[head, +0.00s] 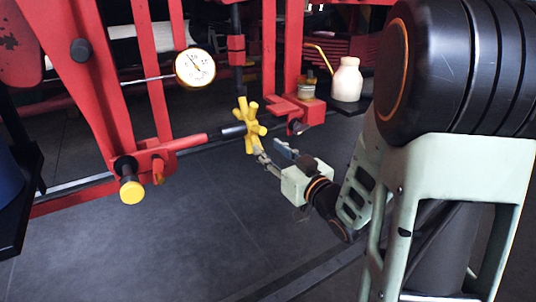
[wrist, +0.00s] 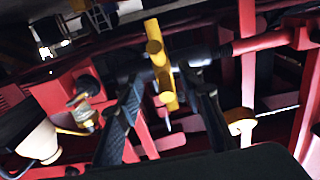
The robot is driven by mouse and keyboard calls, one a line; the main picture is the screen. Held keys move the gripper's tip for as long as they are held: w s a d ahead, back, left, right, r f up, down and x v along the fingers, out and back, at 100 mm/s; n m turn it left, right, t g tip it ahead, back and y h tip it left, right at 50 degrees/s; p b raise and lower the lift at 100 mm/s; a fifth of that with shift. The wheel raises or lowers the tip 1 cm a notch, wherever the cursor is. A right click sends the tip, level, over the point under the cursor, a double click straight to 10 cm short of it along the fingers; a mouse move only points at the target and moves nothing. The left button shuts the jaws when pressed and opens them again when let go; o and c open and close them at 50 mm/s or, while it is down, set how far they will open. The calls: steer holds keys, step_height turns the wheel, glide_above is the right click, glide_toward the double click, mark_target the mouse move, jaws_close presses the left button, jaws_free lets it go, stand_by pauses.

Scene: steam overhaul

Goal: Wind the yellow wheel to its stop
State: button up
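The yellow wheel (head: 250,125) has several stubby spokes and sits on a dark shaft in the red frame, near the middle of the head view. My gripper (head: 270,151) is just below and to the right of it. In the wrist view the yellow wheel (wrist: 155,50) is seen nearly edge-on at the upper middle. My gripper (wrist: 166,88) is open there, its two dark fingers apart on either side of the wheel's lower spoke. I cannot tell whether either finger touches the spoke.
A white-faced gauge (head: 195,68) is at the upper left of the wheel. A cream oil can (head: 346,80) with a yellow spout and a small jar (head: 307,90) stand to its right. A yellow-capped knob (head: 131,190) is at lower left. The grey floor (head: 190,245) is clear.

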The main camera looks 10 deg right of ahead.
mark_target(256, 138)
steer(key=r, duration=0.2)
steer(key=s+r+p, duration=0.1)
steer(key=shift+d+r, duration=0.1)
steer(key=shift+r, duration=0.25)
steer(key=shift+x, duration=3)
steer(key=shift+f, duration=0.1)
jaws_close()
steer(key=shift+f, duration=0.1)
steer(key=shift+s+f+b, duration=0.15)
steer(key=shift+f+b, duration=1.05)
steer(key=shift+f, duration=0.2)
steer(key=shift+f, duration=0.15)
